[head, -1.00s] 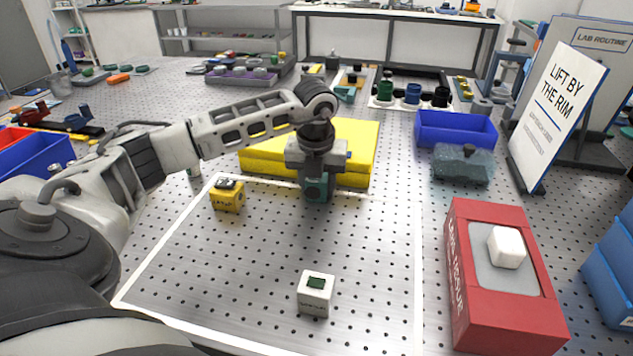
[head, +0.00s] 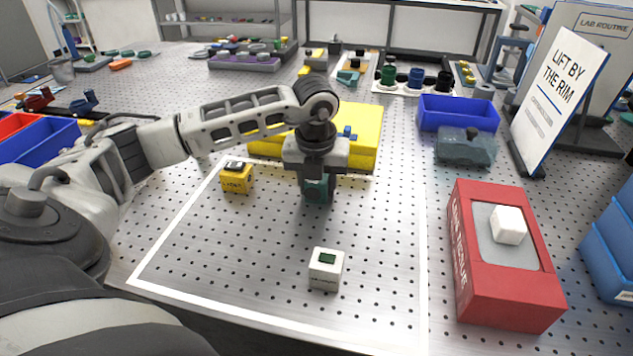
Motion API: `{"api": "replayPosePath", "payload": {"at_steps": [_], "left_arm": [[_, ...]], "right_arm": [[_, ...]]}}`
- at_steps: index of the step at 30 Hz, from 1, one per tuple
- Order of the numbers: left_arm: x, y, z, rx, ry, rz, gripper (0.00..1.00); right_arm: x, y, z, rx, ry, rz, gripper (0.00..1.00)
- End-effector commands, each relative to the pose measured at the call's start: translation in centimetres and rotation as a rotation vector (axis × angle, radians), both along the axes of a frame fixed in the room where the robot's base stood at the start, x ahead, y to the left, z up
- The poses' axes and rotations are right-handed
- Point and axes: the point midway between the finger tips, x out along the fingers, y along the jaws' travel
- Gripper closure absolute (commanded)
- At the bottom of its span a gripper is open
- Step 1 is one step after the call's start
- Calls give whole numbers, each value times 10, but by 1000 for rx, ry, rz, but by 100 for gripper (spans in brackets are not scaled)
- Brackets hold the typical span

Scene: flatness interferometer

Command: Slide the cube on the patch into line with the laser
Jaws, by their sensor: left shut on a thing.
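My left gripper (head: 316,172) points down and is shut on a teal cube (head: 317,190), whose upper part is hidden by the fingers. The cube is at or just above the perforated plate, inside the white-outlined patch (head: 290,322); I cannot tell if it touches. A yellow cube (head: 236,180) with a dark top stands to its left, near the patch's left line. A white cube (head: 326,272) with a green top square stands nearer to me, toward the front line. No laser beam can be made out. My right gripper is not in view.
A yellow slab (head: 362,135) lies right behind the left gripper. A red tissue box (head: 548,300) stands right of the patch, with a blue bin (head: 458,112) and a grey-green block (head: 465,148) farther back. The patch's right part is clear.

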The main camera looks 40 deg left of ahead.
Motion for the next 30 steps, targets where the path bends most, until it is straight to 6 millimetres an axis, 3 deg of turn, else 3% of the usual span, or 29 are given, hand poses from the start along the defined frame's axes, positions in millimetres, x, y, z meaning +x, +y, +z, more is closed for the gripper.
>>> {"api": "replayPosePath", "payload": {"at_steps": [1,3,11,16,20,30], "left_arm": [[0,0,1,0,-1,0,52],[0,0,1,0,-1,0,35],[0,0,1,0,-1,0,35],[0,-1,12,-1,-4,0,35],[-3,-3,36,0,-6,-2,35],[-13,-10,118,-2,-8,-2,35]], "right_arm": [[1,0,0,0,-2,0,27],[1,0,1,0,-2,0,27],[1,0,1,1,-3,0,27],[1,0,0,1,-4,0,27],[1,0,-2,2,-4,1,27],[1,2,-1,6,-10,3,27]]}}
